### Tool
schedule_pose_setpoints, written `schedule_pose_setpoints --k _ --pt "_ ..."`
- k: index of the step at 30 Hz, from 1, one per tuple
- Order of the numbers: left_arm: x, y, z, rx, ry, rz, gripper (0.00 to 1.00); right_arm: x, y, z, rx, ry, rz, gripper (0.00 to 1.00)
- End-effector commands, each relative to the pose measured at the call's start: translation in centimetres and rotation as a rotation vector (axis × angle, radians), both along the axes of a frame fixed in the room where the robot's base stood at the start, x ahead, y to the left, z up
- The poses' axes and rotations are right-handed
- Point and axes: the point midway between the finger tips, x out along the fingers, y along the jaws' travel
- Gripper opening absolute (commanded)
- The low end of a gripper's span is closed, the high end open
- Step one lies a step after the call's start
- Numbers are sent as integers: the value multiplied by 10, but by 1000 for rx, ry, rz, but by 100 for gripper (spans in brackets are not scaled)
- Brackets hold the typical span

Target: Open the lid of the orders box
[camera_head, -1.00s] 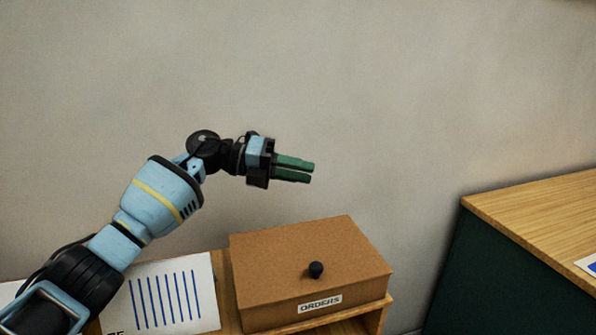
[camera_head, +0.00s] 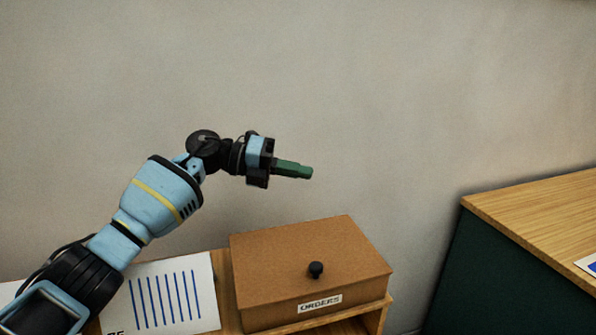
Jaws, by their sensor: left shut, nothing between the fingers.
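The orders box (camera_head: 270,265) is a brown box with a white "ORDERS" label (camera_head: 320,303) on its front. Its lid is down, and a black round knob (camera_head: 316,269) stands on top near the front edge. My left gripper (camera_head: 308,172) is in the air above the back of the box, pointing right, apart from the lid. Its green fingers are together with nothing between them. My right gripper is not in view.
The box stands on a wooden shelf unit (camera_head: 374,318). A white sheet with blue stripes (camera_head: 170,292) lies left of the box. A wood-topped, dark green counter (camera_head: 535,215) stands at the right. A plain wall is behind.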

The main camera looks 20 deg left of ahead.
Motion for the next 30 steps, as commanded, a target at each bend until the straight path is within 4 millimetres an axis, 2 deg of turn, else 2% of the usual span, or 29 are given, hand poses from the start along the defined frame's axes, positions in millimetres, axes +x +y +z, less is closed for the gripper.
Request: schedule_pose_setpoints --k 13,14,24,30 --pt "0 0 0 0 0 0 0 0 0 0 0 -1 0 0" --pt "0 0 0 0 0 0 2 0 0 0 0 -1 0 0" --pt "0 0 0 0 0 0 45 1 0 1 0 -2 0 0" --pt "0 0 0 0 0 0 45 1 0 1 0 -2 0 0"
